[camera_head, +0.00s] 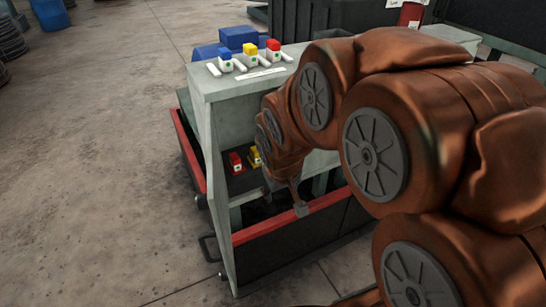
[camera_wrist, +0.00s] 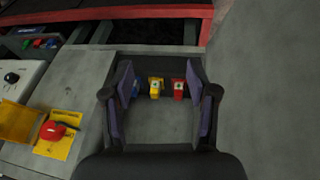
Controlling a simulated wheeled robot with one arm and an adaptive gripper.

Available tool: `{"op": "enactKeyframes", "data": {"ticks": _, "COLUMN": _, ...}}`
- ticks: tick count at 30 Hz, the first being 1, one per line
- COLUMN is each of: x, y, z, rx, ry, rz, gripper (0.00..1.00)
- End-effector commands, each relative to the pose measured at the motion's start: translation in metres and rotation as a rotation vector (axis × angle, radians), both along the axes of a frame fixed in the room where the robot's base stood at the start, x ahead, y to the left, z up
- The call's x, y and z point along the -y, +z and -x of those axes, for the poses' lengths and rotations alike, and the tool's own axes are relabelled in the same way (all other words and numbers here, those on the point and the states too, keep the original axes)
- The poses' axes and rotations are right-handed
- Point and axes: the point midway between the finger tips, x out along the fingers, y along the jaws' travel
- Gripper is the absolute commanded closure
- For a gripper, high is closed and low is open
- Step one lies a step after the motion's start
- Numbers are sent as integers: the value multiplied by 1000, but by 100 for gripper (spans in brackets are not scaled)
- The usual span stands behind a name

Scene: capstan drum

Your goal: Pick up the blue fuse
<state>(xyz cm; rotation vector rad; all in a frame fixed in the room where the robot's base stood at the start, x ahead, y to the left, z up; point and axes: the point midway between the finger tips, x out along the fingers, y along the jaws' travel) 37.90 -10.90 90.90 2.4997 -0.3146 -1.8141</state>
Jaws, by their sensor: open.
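The blue fuse (camera_wrist: 135,88) lies in a dark grey recess in the wrist view, at the left of a row. The left finger of my gripper (camera_wrist: 163,92) partly hides it. A yellow fuse (camera_wrist: 155,87) and a red fuse (camera_wrist: 178,88) lie to its right. My gripper is open, with its fingers apart on either side of the row and nothing held. In the head view the red fuse (camera_head: 236,161) and yellow fuse (camera_head: 254,157) show on the low shelf; my arm hides the blue one there.
Blue-, yellow- and red-topped blocks (camera_head: 249,53) stand on the top of the grey cabinet (camera_head: 205,88). A red rail (camera_head: 270,228) runs along the low front edge. The wrist view shows a red knob on a yellow plate (camera_wrist: 70,124) at the left.

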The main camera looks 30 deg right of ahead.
Motion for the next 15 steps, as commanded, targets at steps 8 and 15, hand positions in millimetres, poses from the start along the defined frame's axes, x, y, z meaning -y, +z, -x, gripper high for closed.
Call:
{"op": "enactKeyframes", "data": {"ticks": 8, "x": 71, "y": -56, "z": -100, "rx": 300, "ry": 12, "rz": 71, "gripper": 42}}
{"op": "enactKeyframes", "data": {"ticks": 15, "x": 117, "y": -90, "z": -166, "rx": 568, "ry": 54, "rz": 81, "gripper": 42}}
